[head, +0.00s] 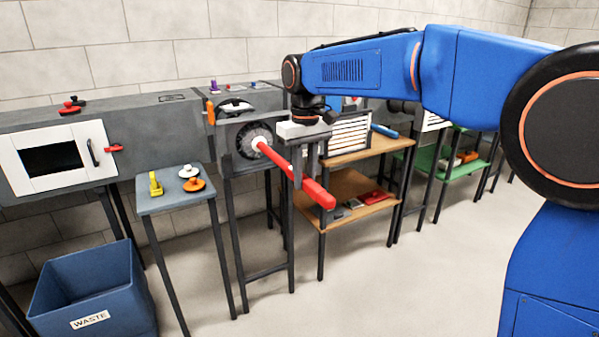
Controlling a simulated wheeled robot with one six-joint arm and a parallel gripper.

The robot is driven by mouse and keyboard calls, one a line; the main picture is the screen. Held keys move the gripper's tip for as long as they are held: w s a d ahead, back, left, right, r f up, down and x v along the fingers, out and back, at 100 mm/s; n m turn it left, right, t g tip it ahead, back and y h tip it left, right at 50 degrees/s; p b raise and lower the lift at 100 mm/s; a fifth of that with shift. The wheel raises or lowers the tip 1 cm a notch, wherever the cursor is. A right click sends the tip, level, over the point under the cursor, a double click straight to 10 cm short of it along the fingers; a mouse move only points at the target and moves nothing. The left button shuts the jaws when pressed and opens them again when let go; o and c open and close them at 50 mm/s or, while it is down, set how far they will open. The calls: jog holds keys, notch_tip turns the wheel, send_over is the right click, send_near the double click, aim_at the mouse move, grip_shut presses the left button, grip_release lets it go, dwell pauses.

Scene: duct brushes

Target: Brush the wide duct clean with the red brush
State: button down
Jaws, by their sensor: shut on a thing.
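My gripper (304,182) points down and is shut on the red handle of the red brush (278,160). The handle slants from a pale hub at the upper left to a thick end at the lower right. The brush's dark round bristle head sits at the round mouth of a grey duct (223,145) on a dark stand. The bristles fill most of the mouth; I cannot tell how deep they are in it. The inside of the duct is hidden. Another round duct mouth partly shows behind the arm at right, and I cannot compare their widths.
A small grey table (160,204) holds yellow, white and orange pieces. A white-framed hatch (55,158) is at left. A wooden shelf (345,185) stands close to the right of the duct. The floor in front is clear.

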jog(key=s+d, duration=0.9)
jog(key=s, duration=0.4)
jog(key=shift+s+d, duration=0.15)
jog(key=shift+s, duration=0.25)
jog(key=shift+w, duration=0.1)
dwell(0.9)
